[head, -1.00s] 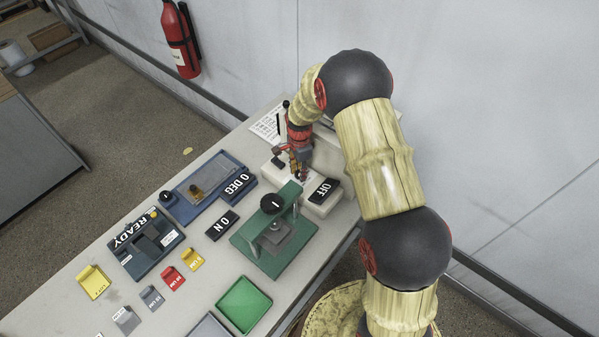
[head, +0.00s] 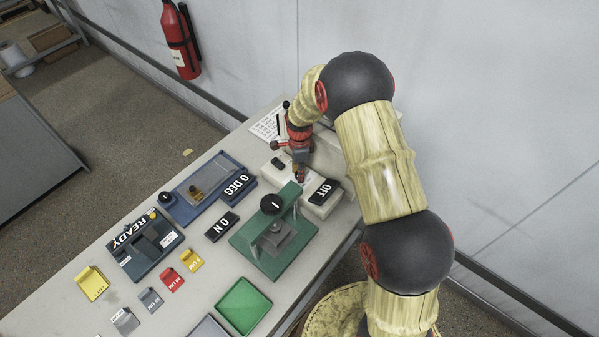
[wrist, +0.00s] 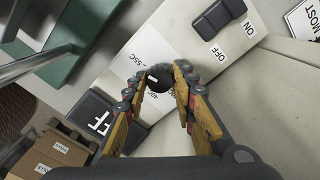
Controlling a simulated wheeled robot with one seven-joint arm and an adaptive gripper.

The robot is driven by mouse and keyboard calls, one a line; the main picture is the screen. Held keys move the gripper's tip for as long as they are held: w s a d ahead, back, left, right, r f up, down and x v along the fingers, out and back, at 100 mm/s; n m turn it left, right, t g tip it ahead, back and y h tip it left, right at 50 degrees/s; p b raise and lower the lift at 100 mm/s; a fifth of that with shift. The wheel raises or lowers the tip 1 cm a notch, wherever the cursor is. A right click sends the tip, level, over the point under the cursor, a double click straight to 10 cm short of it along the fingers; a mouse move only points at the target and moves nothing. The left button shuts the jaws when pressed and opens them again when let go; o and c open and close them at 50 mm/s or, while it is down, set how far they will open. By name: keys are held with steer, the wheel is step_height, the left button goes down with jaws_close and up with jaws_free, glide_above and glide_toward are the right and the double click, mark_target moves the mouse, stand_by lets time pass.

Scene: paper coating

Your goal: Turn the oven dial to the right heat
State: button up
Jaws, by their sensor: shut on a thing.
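The oven is the white box (head: 318,209) at the back right of the bench, partly hidden by my arm. In the wrist view, its dial (wrist: 157,80) is a small round black knob with a white mark, on the white panel (wrist: 125,73). Printed temperature labels such as 40C and 55C (wrist: 136,62) lie around it, some covered by my fingers. My gripper (wrist: 161,76) has its fingertips on either side of the dial and is shut on it. In the head view, my gripper (head: 299,180) hides the dial. The black oven display (head: 324,191) reads OFF.
A black rocker switch (wrist: 220,17) with ON and OFF labels sits on the same panel. A green press (head: 271,240) stands close in front. A blue device (head: 204,189) and its 0 DEG display (head: 237,187) lie to the left.

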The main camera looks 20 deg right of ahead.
steer(key=o, duration=1.1)
steer(key=shift+o, duration=0.3)
step_height(320, 180, up, 12)
